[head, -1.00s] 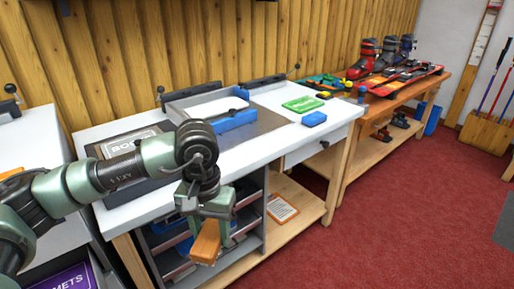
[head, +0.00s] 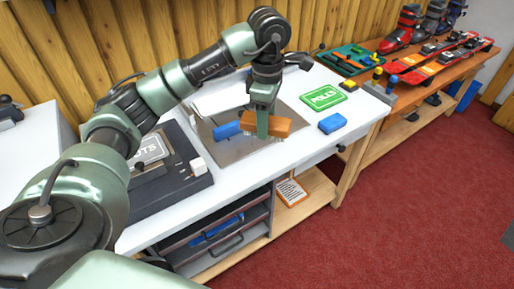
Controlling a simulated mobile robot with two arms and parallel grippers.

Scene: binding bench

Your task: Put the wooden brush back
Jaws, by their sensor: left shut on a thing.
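The wooden brush (head: 287,123), an orange-brown block, is in the jaws of my left gripper (head: 263,130). The gripper points down and is shut on the brush, whose wood shows on both sides of the fingers. The brush is over the grey metal plate (head: 228,152) on the white bench top. I cannot tell whether its underside touches the plate. A blue piece (head: 227,130) shows just left of the brush. My right gripper is not in view.
A green POLES plate (head: 323,97) and a blue block (head: 332,123) lie right of the metal plate. A dark board (head: 172,188) with a small white block (head: 199,167) is at left. The orange bench (head: 440,83) beyond holds skis and boots.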

